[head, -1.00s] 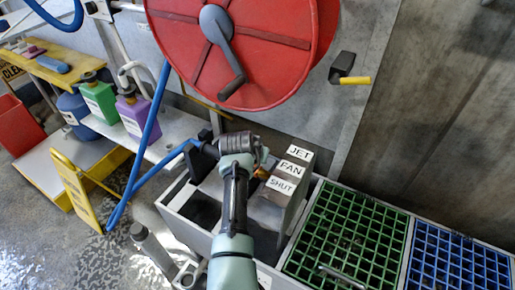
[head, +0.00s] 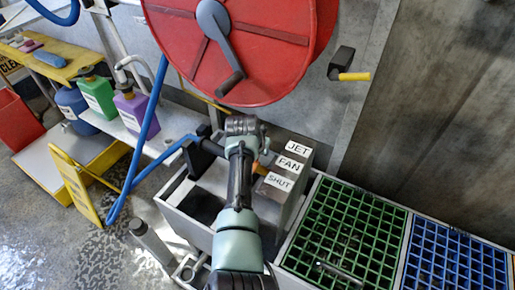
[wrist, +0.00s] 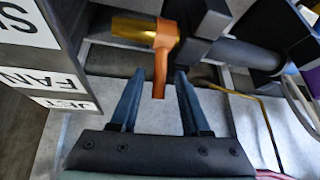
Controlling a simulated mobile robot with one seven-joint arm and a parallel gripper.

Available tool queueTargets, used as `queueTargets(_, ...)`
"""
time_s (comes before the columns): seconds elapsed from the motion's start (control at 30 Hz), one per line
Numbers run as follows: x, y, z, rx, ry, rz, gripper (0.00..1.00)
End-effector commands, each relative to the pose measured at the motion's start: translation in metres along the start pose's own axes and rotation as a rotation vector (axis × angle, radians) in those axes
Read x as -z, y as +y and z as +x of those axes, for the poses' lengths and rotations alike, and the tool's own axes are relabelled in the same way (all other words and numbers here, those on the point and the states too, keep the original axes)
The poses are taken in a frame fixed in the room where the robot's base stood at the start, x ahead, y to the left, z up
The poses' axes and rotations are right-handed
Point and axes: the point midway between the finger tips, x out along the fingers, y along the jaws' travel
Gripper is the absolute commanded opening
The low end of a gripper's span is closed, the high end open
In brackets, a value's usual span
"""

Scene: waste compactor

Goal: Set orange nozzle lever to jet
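The orange lever (wrist: 160,68) joins a brass nozzle (wrist: 133,29) in the wrist view. Its free end lies between the two dark fingers of my gripper (wrist: 160,73), which is open, with a visible gap on each side. In the head view only a small orange piece of the lever (head: 262,168) shows beside the grey label block (head: 287,207), close to the SHUT and FAN labels. The block carries the labels JET (head: 298,147), FAN (head: 289,164) and SHUT (head: 279,182). My arm hides most of the nozzle and the fingers there.
A red hose reel (head: 235,50) with a grey crank hangs above. A blue hose (head: 150,120) runs down at the left. Green (head: 340,230) and blue (head: 450,260) grates lie at the right. A shelf (head: 165,125) with bottles stands at the left.

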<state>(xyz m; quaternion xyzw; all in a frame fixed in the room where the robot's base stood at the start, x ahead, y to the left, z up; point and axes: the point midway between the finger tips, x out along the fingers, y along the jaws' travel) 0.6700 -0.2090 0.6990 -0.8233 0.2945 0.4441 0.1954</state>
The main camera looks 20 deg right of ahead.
Motion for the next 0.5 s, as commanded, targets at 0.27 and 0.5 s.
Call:
queueTargets(0.27, 0.0, 0.0, -0.001, -0.001, 0.0, 0.0, 0.48)
queueTargets(0.5, 0.002, 0.0, -0.016, -0.001, 0.001, 0.0, 0.48)
